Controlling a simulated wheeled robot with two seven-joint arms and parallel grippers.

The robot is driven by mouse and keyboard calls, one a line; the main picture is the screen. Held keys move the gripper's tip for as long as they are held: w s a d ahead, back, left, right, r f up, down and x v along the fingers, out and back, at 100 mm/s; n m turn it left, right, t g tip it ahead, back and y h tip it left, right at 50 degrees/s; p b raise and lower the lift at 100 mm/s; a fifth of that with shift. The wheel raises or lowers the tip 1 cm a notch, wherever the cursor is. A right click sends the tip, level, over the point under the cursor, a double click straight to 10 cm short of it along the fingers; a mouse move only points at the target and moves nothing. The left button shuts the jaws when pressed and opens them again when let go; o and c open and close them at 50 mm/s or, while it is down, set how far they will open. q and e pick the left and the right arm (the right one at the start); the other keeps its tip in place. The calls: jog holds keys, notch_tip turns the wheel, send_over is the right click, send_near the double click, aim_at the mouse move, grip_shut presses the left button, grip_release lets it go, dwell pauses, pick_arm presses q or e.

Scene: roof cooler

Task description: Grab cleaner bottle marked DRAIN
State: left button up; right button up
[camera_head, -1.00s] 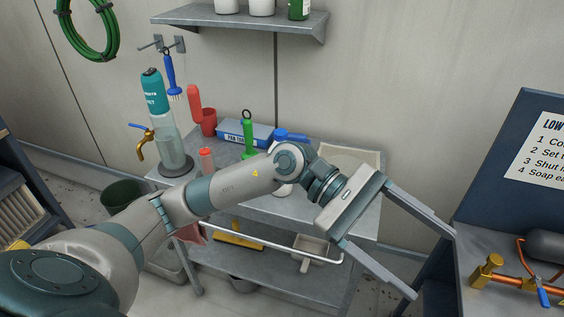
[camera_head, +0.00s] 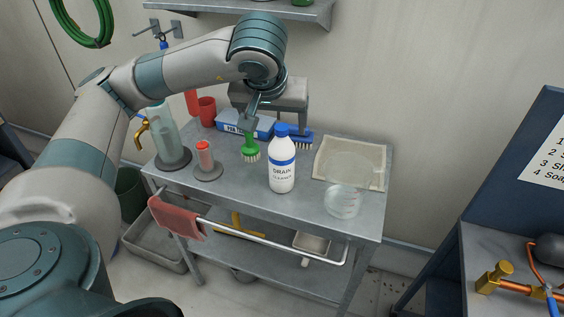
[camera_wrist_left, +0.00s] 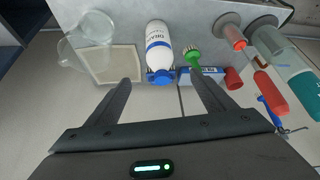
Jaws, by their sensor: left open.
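The DRAIN cleaner bottle (camera_head: 282,170) is white with a blue cap and a blue band. It stands upright on the grey cart top (camera_head: 240,190). My left gripper (camera_head: 275,115) is behind and above the bottle in the head view, near the blue box. In the left wrist view, the bottle (camera_wrist_left: 158,45) lies ahead between the two spread fingers (camera_wrist_left: 160,95), with its cap toward me. The fingers are open and do not touch it. My right gripper is not in view.
A green brush (camera_head: 250,150) and a red-capped container (camera_head: 205,160) stand left of the bottle. A clear glass bowl (camera_head: 343,201) and a beige mat (camera_head: 335,160) are to the right. A blue box (camera_head: 235,124) is behind. A rail with a red cloth (camera_head: 176,217) runs along the front.

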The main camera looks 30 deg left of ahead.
pick_arm(q)
jog(key=shift+f, duration=0.1)
send_near(281, 145)
jog(key=d+x, duration=0.1)
jog(key=x, duration=0.1)
jog(key=shift+w+a+f, duration=0.3)
jog(key=shift+a+f, duration=0.1)
jog(key=shift+f, duration=0.15)
jog(key=shift+w+a+f, duration=0.25)
jog(key=shift+a+f, duration=0.15)
jog(key=shift+f, duration=0.15)
jog(key=p+x, duration=0.1)
jog(key=x, duration=0.2)
jog(key=shift+w+a+f, duration=0.1)
jog(key=shift+w+f, duration=0.05)
jog(key=shift+f, duration=0.05)
jog(key=shift+w+a+f+p, duration=0.1)
jog(key=shift+w+f+p, duration=0.25)
jog(key=shift+f, duration=0.25)
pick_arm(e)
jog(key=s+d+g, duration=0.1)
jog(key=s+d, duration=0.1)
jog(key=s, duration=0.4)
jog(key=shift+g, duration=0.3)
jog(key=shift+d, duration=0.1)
